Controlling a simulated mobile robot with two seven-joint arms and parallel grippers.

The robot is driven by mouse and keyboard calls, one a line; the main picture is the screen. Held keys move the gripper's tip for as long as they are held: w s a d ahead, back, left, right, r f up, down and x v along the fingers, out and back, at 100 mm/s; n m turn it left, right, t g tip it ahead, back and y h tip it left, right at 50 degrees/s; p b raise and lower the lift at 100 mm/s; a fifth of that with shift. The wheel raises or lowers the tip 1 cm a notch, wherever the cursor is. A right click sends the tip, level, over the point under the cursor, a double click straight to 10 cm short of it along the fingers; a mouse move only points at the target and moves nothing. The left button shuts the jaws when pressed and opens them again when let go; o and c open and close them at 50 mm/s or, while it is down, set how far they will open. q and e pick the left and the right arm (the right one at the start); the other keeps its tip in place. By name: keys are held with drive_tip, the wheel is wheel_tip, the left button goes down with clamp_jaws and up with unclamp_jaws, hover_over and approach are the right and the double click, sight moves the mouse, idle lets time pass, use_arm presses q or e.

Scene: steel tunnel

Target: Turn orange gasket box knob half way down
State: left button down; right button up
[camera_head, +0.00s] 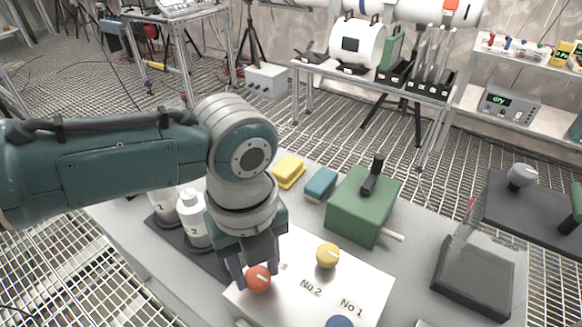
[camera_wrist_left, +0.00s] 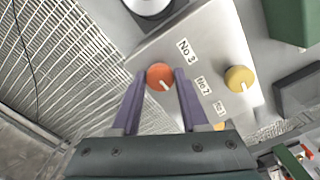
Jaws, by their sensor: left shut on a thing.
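The orange knob (camera_head: 258,279) sits on the sloped white gasket box (camera_head: 300,300), at its left end; its white mark points to the right. My left gripper (camera_head: 256,277) reaches down from above with its purple fingers on either side of this knob and is shut on it. In the left wrist view the orange knob (camera_wrist_left: 160,77) sits between the fingertips, beside the "No 3" label (camera_wrist_left: 186,47). A yellow knob (camera_head: 328,255) is by "No 2" and a blue knob (camera_head: 340,322) by "No 1", cut off by the bottom edge. My right gripper is not in view.
Behind the box stand a green box with a black handle (camera_head: 362,205), a yellow sponge (camera_head: 289,171) and a teal block (camera_head: 321,184). White bottles (camera_head: 193,222) stand close left of my gripper.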

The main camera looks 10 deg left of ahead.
sight(257, 273)
use_arm(q)
drive_tip(key=shift+m, duration=0.4)
drive_tip(key=shift+c, duration=2.1)
unclamp_jaws()
drive_tip(key=shift+r, duration=0.15)
wheel_tip(257, 273, up, 10)
drive_tip(key=p, duration=0.1)
drive_tip(key=shift+p, duration=0.3)
